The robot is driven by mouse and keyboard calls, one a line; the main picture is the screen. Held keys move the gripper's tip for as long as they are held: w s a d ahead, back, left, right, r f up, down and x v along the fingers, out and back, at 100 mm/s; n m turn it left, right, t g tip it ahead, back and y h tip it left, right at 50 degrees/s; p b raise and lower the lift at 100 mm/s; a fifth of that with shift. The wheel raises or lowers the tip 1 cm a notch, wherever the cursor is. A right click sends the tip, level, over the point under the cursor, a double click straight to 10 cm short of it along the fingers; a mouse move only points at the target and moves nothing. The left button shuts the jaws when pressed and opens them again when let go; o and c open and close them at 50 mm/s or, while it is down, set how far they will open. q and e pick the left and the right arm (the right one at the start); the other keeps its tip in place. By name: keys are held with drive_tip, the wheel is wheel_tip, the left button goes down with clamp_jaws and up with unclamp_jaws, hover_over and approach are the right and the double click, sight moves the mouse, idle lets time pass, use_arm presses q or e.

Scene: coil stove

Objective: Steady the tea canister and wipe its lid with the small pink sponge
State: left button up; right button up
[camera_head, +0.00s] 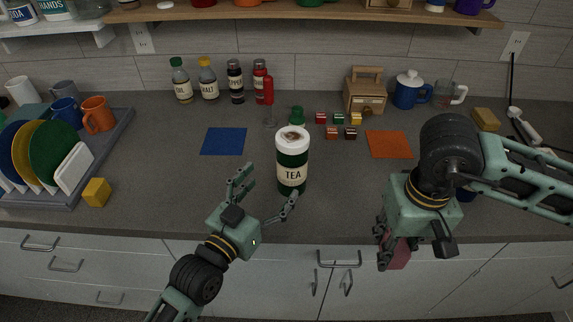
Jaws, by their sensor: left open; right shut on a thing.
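The tea canister (291,160) is a dark green cylinder with a cream TEA label and a white lid (293,136). It stands upright on the counter near the middle of the head view. My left gripper (264,191) is open, with its fingers spread just left of and in front of the canister's lower part; I cannot tell whether a finger touches it. My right gripper (389,248) is shut on the small pink sponge (399,255), to the right of the canister and over the counter's front edge. The gripper hides part of the sponge.
A blue mat (223,141) and an orange mat (389,144) lie on either side of the canister. A green-topped bottle (297,115) and several small coloured cubes (338,119) are behind it. A dish rack (92,172) and yellow block (97,192) are left.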

sight(284, 169)
use_arm(q)
drive_tip(key=shift+w+d+r+p, duration=0.2)
drive_tip(key=shift+w+d, duration=0.15)
drive_tip(key=shift+w, duration=0.2)
drive_tip(key=shift+w+d+r+p, duration=0.1)
drive_tip(key=shift+w+d+r, duration=0.15)
drive_tip(key=shift+w, duration=0.3)
use_arm(e)
drive_tip(key=shift+s+a+r, duration=0.2)
drive_tip(key=shift+s+r, duration=0.25)
drive_tip(key=shift+r, duration=0.15)
use_arm(q)
drive_tip(key=x, duration=0.6)
drive_tip(key=shift+w+d+f+p, duration=0.15)
drive_tip(key=shift+f+p, duration=0.15)
drive_tip(key=shift+p, duration=0.1)
use_arm(e)
drive_tip(key=shift+w+d+r, duration=0.2)
drive_tip(key=shift+w, duration=0.15)
use_arm(q)
drive_tip(key=shift+w+d, duration=0.2)
drive_tip(key=shift+w, duration=0.2)
use_arm(e)
drive_tip(key=shift+s+a+r, duration=0.1)
drive_tip(key=shift+s+r, duration=0.05)
use_arm(q)
drive_tip(key=shift+c, duration=0.2)
drive_tip(key=c, duration=1.3)
drive_tip(key=o, duration=1.3)
